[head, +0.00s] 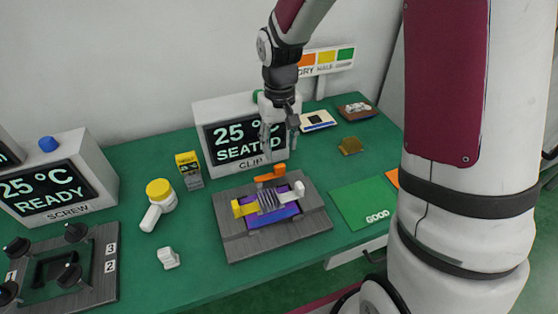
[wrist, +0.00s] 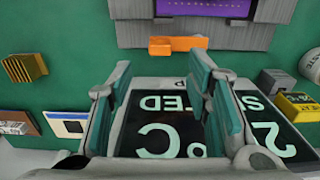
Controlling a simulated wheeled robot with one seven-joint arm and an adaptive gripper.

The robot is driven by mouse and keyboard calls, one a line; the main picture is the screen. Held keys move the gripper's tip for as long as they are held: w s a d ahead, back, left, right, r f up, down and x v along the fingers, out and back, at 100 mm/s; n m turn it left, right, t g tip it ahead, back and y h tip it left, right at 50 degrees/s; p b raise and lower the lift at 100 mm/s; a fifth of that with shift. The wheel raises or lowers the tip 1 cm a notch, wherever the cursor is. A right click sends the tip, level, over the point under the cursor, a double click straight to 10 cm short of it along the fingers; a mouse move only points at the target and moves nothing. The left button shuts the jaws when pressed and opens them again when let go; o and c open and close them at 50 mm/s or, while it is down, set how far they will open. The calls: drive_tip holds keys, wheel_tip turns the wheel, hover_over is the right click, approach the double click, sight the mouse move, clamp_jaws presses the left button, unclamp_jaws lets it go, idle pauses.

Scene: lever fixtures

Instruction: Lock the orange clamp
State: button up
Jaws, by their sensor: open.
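The orange clamp (head: 270,175) sits at the back edge of a grey fixture (head: 235,247). In the wrist view the orange clamp (wrist: 178,45) shows at top centre, sticking out past the fixture's edge. My gripper (head: 280,148) is above and behind the clamp, in front of the CLIP display. Its fingers (wrist: 160,68) are apart with nothing between them, and the clamp lies beyond the fingertips, not touched. The fixture also bears a yellow clamp (head: 243,208), a white clamp (head: 298,188) and a blue clamp (head: 285,214) around a finned grey block (head: 267,201) on a purple board.
The CLIP display (head: 240,141) reads 25 °C SEATED and stands close behind my gripper. A green GOOD mat (head: 362,203) lies at right. Green table shows between them.

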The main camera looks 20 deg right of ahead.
sight(280, 165)
wheel_tip(280, 165, down, 7)
drive_tip(key=shift+r, duration=0.15)
clamp_jaws()
